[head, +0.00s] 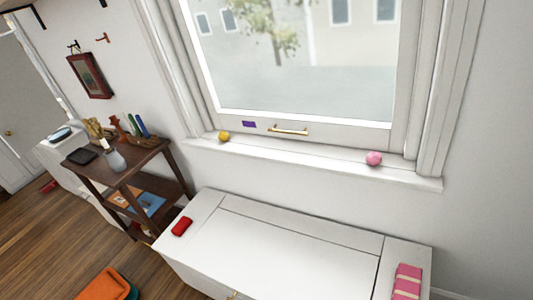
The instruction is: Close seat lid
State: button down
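The white window seat (196,208) stands below the window, and its front right part is cut off by the bottom edge. Its lid (295,250) is a white panel in the middle of the top. The lid appears to lie flat, level with the top around it, with thin dark seams along its back and right sides. A small brass fitting (232,294) shows at the front edge at the bottom of the picture. My gripper is not in view.
A red object (182,226) lies on the seat's left end and a pink striped one (407,282) on its right end. A dark wooden shelf (125,172) stands left of the seat. The sill (300,158) holds yellow and pink balls. An orange item (103,284) lies on the floor.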

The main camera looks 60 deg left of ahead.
aim_at(255, 259)
jog(key=u, duration=0.05)
jog(key=k, duration=1.05)
jog(key=u, duration=1)
jog(key=i, duration=1)
